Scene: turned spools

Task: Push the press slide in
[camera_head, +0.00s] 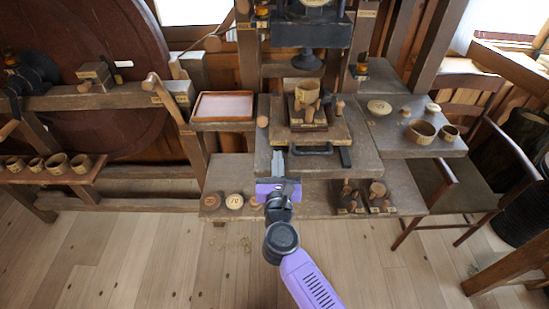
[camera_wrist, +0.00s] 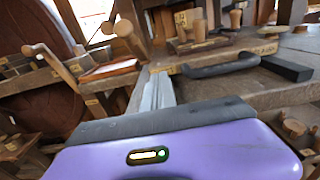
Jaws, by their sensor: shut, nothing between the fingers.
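The press slide (camera_head: 335,133) is a wooden board with a dark bar handle (camera_head: 312,150) along its front, standing out over the lower bench. It carries a dark square holder with a wooden cup (camera_head: 306,90) and small pegs. In the wrist view the slide's front edge (camera_wrist: 235,50) and the handle (camera_wrist: 222,66) lie beyond my fingers. My gripper (camera_head: 278,156) is shut and empty, its fingertips close to the left end of the handle. In the wrist view the fingertips (camera_wrist: 155,76) point at the slide's left front corner; I cannot tell whether they touch it.
The black press head (camera_head: 307,61) hangs above the slide's rear. A black block (camera_head: 345,156) lies right of the handle. A pink-lined tray (camera_head: 223,106) stands left, bowls (camera_head: 421,131) stand right. Round discs (camera_head: 234,201) and a peg rack (camera_head: 350,205) sit on the lower step.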

